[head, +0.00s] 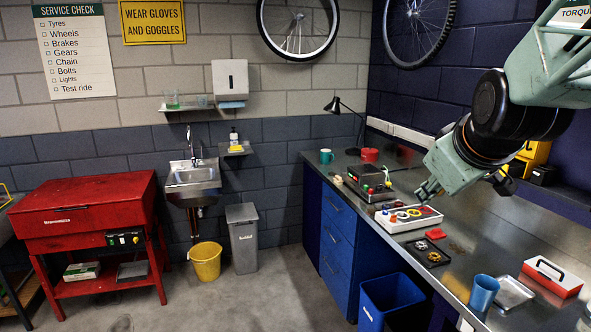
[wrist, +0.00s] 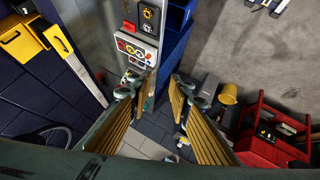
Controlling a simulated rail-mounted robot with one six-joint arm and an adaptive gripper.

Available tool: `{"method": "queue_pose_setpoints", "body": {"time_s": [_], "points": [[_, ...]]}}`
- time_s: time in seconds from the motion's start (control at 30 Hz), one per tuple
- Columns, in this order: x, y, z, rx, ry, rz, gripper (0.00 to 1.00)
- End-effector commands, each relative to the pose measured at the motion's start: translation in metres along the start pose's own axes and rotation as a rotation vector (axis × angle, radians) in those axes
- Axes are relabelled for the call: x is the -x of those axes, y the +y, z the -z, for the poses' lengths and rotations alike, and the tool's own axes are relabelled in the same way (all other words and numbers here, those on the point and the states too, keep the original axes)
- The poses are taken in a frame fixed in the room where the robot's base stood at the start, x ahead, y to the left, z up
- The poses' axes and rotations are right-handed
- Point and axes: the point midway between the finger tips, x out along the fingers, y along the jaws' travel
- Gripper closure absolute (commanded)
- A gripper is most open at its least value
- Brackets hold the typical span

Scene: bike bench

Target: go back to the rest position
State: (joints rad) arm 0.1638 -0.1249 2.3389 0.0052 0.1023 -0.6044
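My gripper (head: 430,190) hangs off the end of my arm above the workbench (head: 465,255), near the white tray of coloured parts (head: 408,217). In the wrist view my gripper (wrist: 162,84) has its two ribbed fingers spread apart, with wall and floor showing between them and nothing held. In the head view its fingertips are small, and I cannot tell whether they clear the tray by much. The tray also shows in the wrist view, beyond the left finger.
A black tray (head: 431,252), a red piece (head: 435,233), a blue cup (head: 483,292), a metal tray (head: 513,292) and a red-and-white box (head: 552,277) stand nearer on the bench.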

Motion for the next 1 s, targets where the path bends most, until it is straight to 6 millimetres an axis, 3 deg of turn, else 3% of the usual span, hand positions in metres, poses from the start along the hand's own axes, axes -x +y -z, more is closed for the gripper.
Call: {"method": "queue_pose_setpoints", "body": {"time_s": [0.47, 1.0], "points": [[0.086, -0.073, -0.056, -0.160, -0.123, 0.112, 0.81], [0.182, -0.146, -0.140, -0.332, -0.296, 0.198, 0.81]]}}
